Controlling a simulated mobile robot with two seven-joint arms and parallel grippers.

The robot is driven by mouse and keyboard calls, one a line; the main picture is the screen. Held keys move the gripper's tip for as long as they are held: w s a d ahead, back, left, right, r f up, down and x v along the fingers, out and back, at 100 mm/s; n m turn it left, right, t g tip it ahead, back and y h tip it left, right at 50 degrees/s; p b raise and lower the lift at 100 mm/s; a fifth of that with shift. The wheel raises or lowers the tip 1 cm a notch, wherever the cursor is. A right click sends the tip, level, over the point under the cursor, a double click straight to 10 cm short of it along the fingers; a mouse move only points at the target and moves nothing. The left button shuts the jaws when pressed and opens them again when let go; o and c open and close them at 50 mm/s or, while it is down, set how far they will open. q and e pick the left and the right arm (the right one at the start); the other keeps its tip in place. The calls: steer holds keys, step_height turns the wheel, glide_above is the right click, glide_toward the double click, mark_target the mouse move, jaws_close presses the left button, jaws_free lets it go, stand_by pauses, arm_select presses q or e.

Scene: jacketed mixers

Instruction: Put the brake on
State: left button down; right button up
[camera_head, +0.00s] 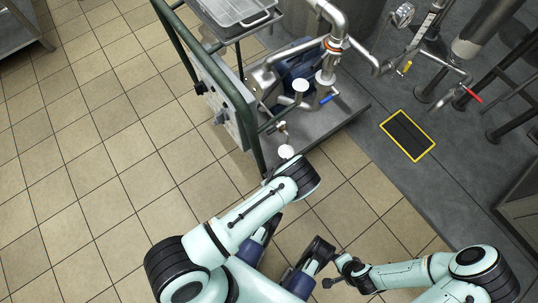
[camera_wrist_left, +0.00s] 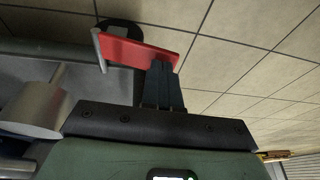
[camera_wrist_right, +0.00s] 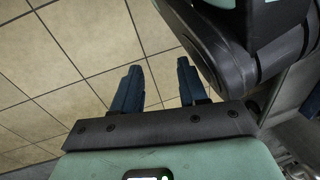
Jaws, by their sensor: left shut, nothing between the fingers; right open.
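A flat red lever (camera_wrist_left: 140,49), likely the brake, shows in the left wrist view beside a dark round part (camera_wrist_left: 120,25), which looks like a caster wheel. My left gripper (camera_wrist_left: 162,72) is shut and empty, with its fingertips at the right end of the red lever. I cannot tell whether they touch it. In the head view the left arm reaches to the near corner of the wheeled cart (camera_head: 340,115), and its wrist hides the gripper and the lever. My right gripper (camera_wrist_right: 160,82) is open and empty above the tiled floor.
The cart carries pipes, a blue motor (camera_head: 297,68) and a control panel (camera_head: 222,100) on a green frame. A grey cylinder (camera_wrist_left: 35,108) stands left of the left fingers. A yellow-edged floor grate (camera_head: 408,135) lies to the right. The tiled floor at left is clear.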

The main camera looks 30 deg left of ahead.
arm_select(q)
steer(key=shift+s+a+f+t, duration=0.1)
steer(key=shift+s+f+t, duration=0.15)
steer(key=shift+t, duration=0.05)
arm_select(e)
steer(key=shift+w+r, duration=0.4)
steer(key=shift+w, duration=0.1)
steer(key=shift+w+a+r, duration=0.1)
arm_select(q)
steer(key=shift+s+a+f+t+h+p, duration=0.15)
steer(key=shift+s+f+t+h+p, duration=0.15)
steer(key=shift+f+t+h+p, duration=0.15)
steer(key=shift+s+a+f+n+t+p, duration=0.1)
steer(key=shift+s+f+n+t+p, duration=0.2)
steer(key=shift+f+t, duration=0.3)
steer(key=shift+s+a+f+t+h, duration=0.1)
steer(key=shift+f+t+h, duration=0.25)
steer(key=shift+f+t, duration=0.65)
steer(key=shift+t, duration=0.25)
steer(key=shift+f+b, duration=0.35)
steer(key=shift+f, duration=0.15)
arm_select(e)
steer(key=shift+w+r+t, duration=0.25)
steer(key=shift+w+t, duration=0.05)
steer(key=shift+w, duration=0.05)
steer(key=shift+r, duration=0.1)
